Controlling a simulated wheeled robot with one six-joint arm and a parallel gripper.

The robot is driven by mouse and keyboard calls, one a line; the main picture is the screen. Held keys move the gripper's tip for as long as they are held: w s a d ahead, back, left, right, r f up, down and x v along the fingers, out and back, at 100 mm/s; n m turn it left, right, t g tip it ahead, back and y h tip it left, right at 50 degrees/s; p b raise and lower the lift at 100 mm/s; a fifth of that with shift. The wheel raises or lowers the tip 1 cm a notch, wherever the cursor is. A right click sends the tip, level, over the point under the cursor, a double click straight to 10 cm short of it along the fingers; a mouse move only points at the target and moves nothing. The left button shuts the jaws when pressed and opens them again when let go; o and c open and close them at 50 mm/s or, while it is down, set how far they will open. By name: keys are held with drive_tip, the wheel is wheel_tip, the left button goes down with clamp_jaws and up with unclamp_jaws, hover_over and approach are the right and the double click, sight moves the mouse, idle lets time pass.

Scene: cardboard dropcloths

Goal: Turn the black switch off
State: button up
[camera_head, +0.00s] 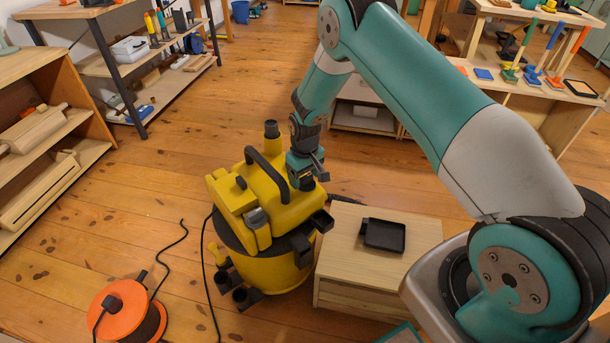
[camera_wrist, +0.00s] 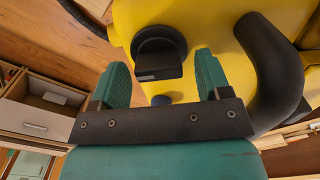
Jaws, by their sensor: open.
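A yellow vacuum machine (camera_head: 285,205) with a black carrying handle (camera_head: 264,168) stands on the floor. In the wrist view a black round switch (camera_wrist: 160,45) with a raised black tab sits on the yellow housing (camera_wrist: 215,35). I cannot make out this switch in the head view, where my gripper is in front of that side. My gripper (camera_head: 309,178) is at the right of the machine's top. In the wrist view my gripper (camera_wrist: 160,63) is open, its two teal fingers on either side of the switch's lower part. I cannot tell whether they touch it.
The handle (camera_wrist: 280,75) curves close to the right finger. A small wooden cabinet (camera_head: 345,270) with a black tray (camera_head: 383,235) stands right of the machine. An orange cable reel (camera_head: 130,312) lies at the lower left. Shelves line the left; floor between is open.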

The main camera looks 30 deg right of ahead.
drive_tip(key=shift+r, duration=0.1)
wheel_tip(320, 180, up, 17)
drive_tip(key=p, duration=0.2)
drive_tip(key=shift+r, duration=0.15)
idle(0.4)
wheel_tip(320, 180, up, 8)
drive_tip(key=n+y, duration=0.1)
hover_over(305, 176)
drive_tip(key=s+a, duration=0.5)
drive_tip(key=s+a+r+n+y, duration=0.1)
drive_tip(key=s+a+r, duration=0.35)
drive_tip(key=s, duration=0.35)
drive_tip(key=s+a+r+n+y, duration=0.1)
drive_tip(key=s+a+r, duration=0.2)
drive_tip(key=s+r, duration=0.4)
drive_tip(key=s+a+r+n+y, duration=0.1)
drive_tip(key=s+n, duration=0.1)
drive_tip(key=s, duration=1.1)
wheel_tip(305, 176, up, 18)
drive_tip(key=p, duration=1.8)
drive_tip(key=shift+w+a, duration=0.2)
drive_tip(key=shift+w, duration=0.15)
